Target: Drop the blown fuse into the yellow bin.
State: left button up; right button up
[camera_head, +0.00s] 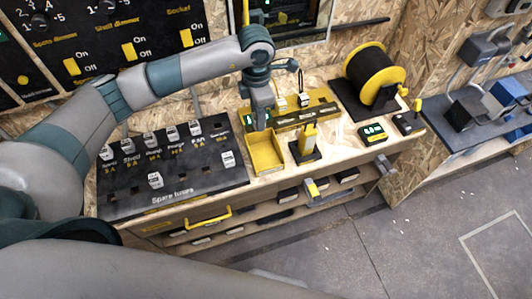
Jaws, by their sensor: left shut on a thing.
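The yellow bin (266,160) is a small open tray on the bench, just right of the black spare fuses panel. My left gripper (261,122) points down above the back part of the bin. It is shut on the blown fuse, which is too small and too covered by the fingers to make out. The bin's visible floor looks empty. My right gripper is not in view.
The spare fuses panel (190,180) holds several white fuses. Right of the bin stand a yellow upright tool (308,138), a black cable reel (372,72) with yellow rims, and a small green display (372,132). A yellow-handled drawer (208,217) is below.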

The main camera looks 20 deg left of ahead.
pick_arm(q)
jog(key=shift+f+b, duration=1.1)
jog(key=shift+f, duration=1.85)
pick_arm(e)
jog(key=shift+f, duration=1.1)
pick_arm(q)
jog(key=o, duration=1.1)
jog(key=shift+r, duration=0.15)
notch_tip(320, 180, up, 8)
jog(key=b, duration=0.2)
jog(key=shift+r+b, duration=0.25)
jog(key=shift+b, duration=0.15)
notch_tip(320, 180, up, 7)
jog(key=shift+r+b, duration=0.1)
jog(key=shift+b, duration=0.75)
jog(key=shift+r, duration=0.7)
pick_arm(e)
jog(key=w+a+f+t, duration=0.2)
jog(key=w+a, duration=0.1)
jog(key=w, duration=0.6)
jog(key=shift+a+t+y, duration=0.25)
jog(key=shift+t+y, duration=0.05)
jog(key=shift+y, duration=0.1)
pick_arm(q)
jog(key=shift+s, duration=0.1)
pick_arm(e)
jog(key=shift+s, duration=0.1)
